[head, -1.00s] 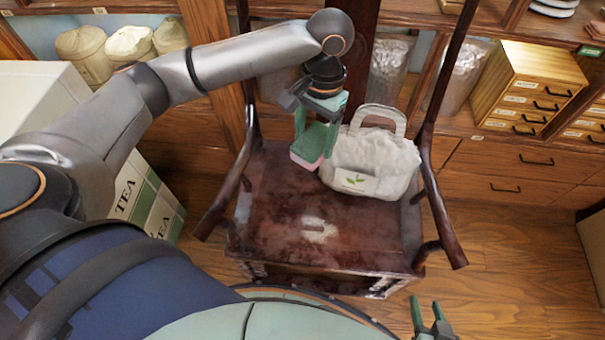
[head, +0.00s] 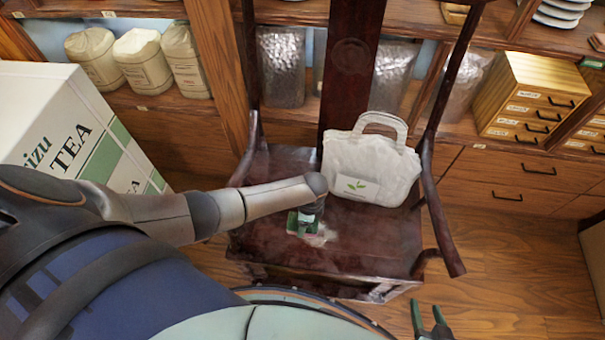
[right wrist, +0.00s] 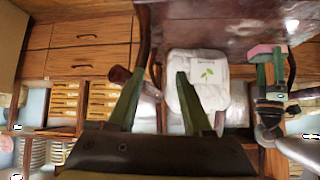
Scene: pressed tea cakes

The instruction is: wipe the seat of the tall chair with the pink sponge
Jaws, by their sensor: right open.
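The tall dark wooden chair has a glossy seat (head: 375,240) with a pale smudge (head: 322,238) near its middle, partly covered by my left wrist. My left gripper (head: 301,222) is over the seat beside that smudge, mostly hidden under its own wrist in the head view. In the right wrist view my left gripper (right wrist: 270,72) is shut on the pink sponge (right wrist: 264,50). I cannot tell whether the sponge touches the seat. My right gripper (head: 427,306) is open and empty in front of the chair; its spread fingers also show in the right wrist view (right wrist: 162,76).
A white cloth bag (head: 372,168) with a leaf print stands on the back right of the seat. The chair's curved arms (head: 437,205) rise at both sides. A white tea box (head: 75,135) stands at left. Shelves with jars and small drawers (head: 535,100) line the back.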

